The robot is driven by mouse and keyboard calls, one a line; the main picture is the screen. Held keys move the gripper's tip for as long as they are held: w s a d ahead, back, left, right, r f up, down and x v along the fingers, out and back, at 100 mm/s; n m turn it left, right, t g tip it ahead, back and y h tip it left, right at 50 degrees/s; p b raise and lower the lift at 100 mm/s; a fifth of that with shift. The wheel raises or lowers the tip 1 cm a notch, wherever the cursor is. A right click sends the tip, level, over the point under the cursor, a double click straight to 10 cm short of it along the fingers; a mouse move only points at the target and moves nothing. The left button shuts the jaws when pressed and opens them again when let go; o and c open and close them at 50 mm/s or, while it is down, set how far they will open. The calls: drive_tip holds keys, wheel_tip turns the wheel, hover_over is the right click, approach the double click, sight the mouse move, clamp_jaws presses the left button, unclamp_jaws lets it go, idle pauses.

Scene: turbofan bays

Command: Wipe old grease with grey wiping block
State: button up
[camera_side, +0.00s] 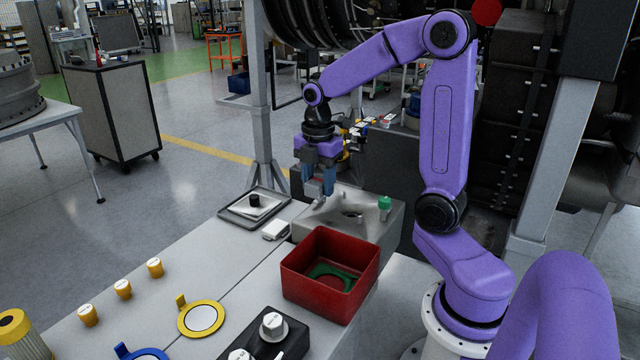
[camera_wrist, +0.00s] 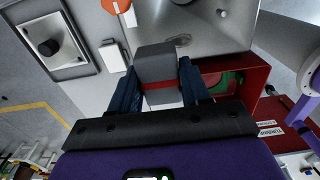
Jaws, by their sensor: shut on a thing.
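My gripper (camera_side: 318,192) is shut on the grey wiping block (camera_wrist: 157,65), which has a red band and sits between the two blue fingers. A dark smear, which looks like the old grease (camera_wrist: 182,40), lies on the housing's top just beyond the block. It also shows in the side view (camera_side: 352,214), right of my fingers.
A red bin (camera_side: 307,283) with a green ring-like part inside stands in front of the housing. A green-capped item (camera_side: 385,206) stands at the housing's right. A tray (camera_side: 232,215) with a black knob and a white block (camera_side: 275,230) lie to the left. Yellow pieces stand at the front left.

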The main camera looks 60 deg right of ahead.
sight(333, 225)
wheel_tip(333, 225, down, 7)
drive_tip(key=shift+f, duration=0.15)
drive_tip(key=shift+s, duration=0.2)
drive_tip(key=shift+c, duration=0.4)
drive_tip(key=shift+s+f, duration=0.2)
drive_tip(key=shift+s, duration=1.35)
drive_tip(key=shift+s+r, duration=0.1)
drive_tip(key=shift+s, duration=1.25)
drive_tip(key=shift+w+r, duration=0.1)
drive_tip(key=shift+w, duration=0.2)
drive_tip(key=shift+w+f, duration=0.25)
drive_tip(key=shift+w, duration=0.05)
drive_tip(key=shift+w+r, duration=0.3)
drive_tip(key=shift+w+f, duration=0.25)
drive_tip(key=shift+w+r, duration=0.25)
drive_tip(key=shift+w, duration=1.65)
drive_tip(key=shift+w+r, duration=0.15)
drive_tip(key=shift+r, duration=3.75)
